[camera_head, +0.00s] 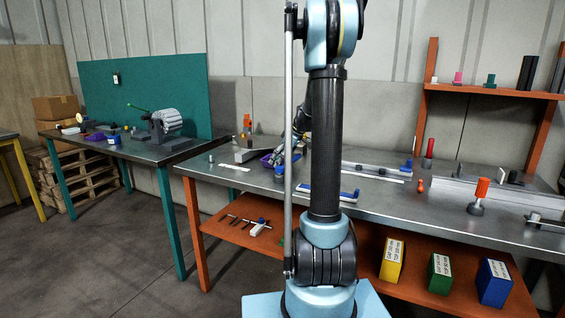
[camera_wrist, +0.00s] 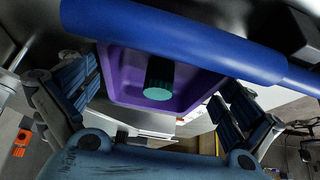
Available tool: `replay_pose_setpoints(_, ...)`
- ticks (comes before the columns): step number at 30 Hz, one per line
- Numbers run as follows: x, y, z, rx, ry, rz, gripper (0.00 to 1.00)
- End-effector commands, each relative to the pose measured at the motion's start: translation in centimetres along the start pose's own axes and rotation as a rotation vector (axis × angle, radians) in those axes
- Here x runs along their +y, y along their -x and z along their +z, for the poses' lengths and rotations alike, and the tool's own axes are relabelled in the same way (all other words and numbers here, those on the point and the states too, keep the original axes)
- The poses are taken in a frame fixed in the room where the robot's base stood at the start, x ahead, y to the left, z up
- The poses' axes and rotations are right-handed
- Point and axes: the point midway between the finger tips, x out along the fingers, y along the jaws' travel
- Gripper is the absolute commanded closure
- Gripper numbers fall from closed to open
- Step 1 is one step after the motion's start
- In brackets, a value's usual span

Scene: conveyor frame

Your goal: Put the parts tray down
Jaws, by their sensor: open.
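The purple parts tray (camera_wrist: 117,76) lies ahead of my gripper (camera_wrist: 156,88) in the wrist view, with a dark green cylindrical part (camera_wrist: 159,78) in it. A thick blue bar (camera_wrist: 175,40) crosses the view beyond the fingers; I cannot tell whether it belongs to the tray. The blue fingers are spread apart, one on each side of the tray. In the head view, the tray (camera_head: 267,160) shows as a small purple-blue shape at the metal workbench (camera_head: 225,165), mostly hidden by my arm. I cannot tell whether its whole base rests on the bench.
Rails with blue ends (camera_head: 348,196) and an orange-topped part (camera_head: 479,190) occupy the bench to the right. Yellow, green and blue boxes (camera_head: 393,259) stand on the lower shelf. A teal-legged table (camera_head: 150,150) stands at the left, with open floor before it.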

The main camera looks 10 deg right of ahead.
Motion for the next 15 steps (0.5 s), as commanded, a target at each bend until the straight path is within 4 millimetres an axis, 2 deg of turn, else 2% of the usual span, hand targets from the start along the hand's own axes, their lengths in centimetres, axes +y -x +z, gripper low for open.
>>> replay_pose_setpoints(8,0.0,0.2,-0.1,0.000,0.000,0.000,0.00)
replay_pose_setpoints(11,0.0,1.1,0.0,0.000,-0.002,0.001,0.00)
replay_pose_setpoints(15,0.0,3.3,0.0,0.000,-0.001,0.001,0.00)
